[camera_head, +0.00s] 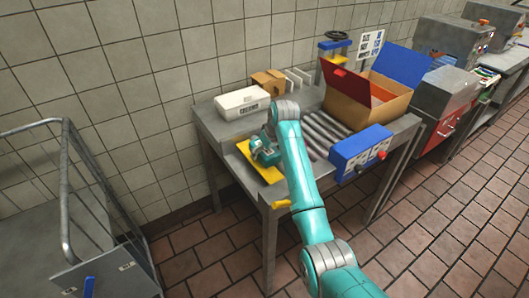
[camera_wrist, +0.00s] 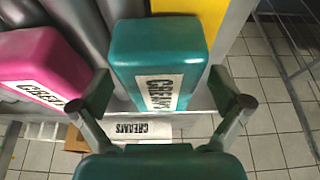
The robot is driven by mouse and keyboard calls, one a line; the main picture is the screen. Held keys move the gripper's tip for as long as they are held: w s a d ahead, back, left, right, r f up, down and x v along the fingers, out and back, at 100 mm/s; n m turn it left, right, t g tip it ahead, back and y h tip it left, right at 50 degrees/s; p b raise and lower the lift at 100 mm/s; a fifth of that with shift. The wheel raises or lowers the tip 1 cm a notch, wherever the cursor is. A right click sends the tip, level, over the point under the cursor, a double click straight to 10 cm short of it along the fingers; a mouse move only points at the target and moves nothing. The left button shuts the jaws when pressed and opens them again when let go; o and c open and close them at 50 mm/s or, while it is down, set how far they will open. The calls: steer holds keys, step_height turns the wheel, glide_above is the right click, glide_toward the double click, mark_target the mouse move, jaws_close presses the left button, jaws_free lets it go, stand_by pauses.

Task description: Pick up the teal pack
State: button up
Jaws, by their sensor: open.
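The teal pack (camera_wrist: 155,58) lies in the upper middle of the wrist view, with a white printed label facing me. My gripper (camera_wrist: 163,94) is open, with one finger toward each side of the pack's near end. I cannot tell whether either finger touches it. In the head view my gripper (camera_head: 266,152) is low over the yellow mat (camera_head: 272,174) at the left end of the table. I cannot make out the teal pack apart from my teal arm there.
A pink pack (camera_wrist: 42,62) lies left of the teal one, close to the left finger. A white box (camera_head: 241,102) and a small cardboard box (camera_head: 268,82) stand behind. Grey rollers (camera_head: 318,130), an open carton (camera_head: 363,103) and a blue control box (camera_head: 360,152) are to the right.

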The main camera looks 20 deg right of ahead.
steer(key=c, duration=1.3)
steer(key=shift+o, duration=0.2)
